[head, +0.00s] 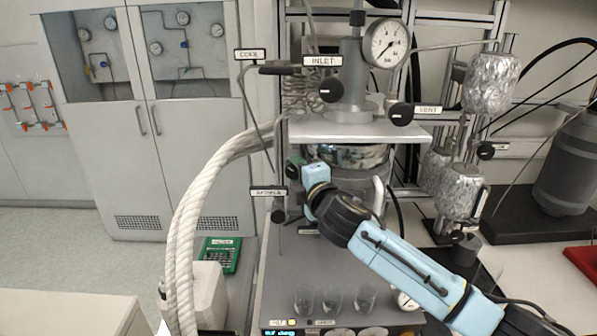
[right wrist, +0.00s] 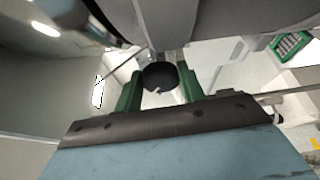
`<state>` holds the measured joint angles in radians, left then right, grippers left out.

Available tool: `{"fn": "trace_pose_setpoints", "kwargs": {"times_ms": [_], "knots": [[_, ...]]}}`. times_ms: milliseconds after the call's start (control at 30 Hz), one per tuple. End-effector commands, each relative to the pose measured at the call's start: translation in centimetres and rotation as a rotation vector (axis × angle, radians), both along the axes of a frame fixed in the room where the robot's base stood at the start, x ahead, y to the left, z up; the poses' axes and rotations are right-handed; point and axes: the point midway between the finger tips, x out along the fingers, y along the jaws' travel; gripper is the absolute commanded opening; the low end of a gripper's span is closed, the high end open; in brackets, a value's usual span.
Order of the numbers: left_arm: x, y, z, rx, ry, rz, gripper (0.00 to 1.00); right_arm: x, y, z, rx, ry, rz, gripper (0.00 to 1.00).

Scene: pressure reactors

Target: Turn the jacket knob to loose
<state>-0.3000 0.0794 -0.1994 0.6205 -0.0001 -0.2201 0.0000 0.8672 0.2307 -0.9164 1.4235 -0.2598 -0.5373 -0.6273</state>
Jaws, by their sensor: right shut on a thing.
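My right gripper (head: 301,176) comes in from the lower right in the head view and is at the left side of the reactor, just below the grey plate. In the right wrist view, its green fingers stand on both sides of a round black knob (right wrist: 160,76) and are shut on it. A small light mark shows on the knob. In the head view only a dark edge of this knob (head: 291,170) shows beside the gripper. Its label cannot be read, so I cannot confirm from lettering that it is the jacket knob. My left gripper is out of view.
Black knobs at the INLET label (head: 322,61) and VENT label (head: 428,110) are above the grey plate (head: 350,130). A lower label (head: 269,191) and a thick white hose (head: 190,220) are left of the gripper. Glass beakers (head: 333,300) stand below my arm.

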Motion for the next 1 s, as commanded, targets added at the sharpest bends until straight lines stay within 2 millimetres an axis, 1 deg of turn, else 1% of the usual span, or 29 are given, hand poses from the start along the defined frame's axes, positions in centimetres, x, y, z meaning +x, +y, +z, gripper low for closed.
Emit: {"fn": "trace_pose_setpoints", "kwargs": {"times_ms": [300,600,800,1000], "knots": [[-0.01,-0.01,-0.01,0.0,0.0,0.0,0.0,0.07,-0.03,0.45,-0.303,-0.003,-0.002,0.17],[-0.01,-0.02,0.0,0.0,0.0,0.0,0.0,0.04,0.14,0.63,-0.543,-0.002,-0.001,0.17],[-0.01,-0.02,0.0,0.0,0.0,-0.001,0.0,0.04,0.23,0.71,-0.651,-0.002,0.0,0.17],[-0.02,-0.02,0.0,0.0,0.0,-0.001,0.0,0.02,0.25,0.69,-0.71,-0.001,-0.001,0.17]]}}
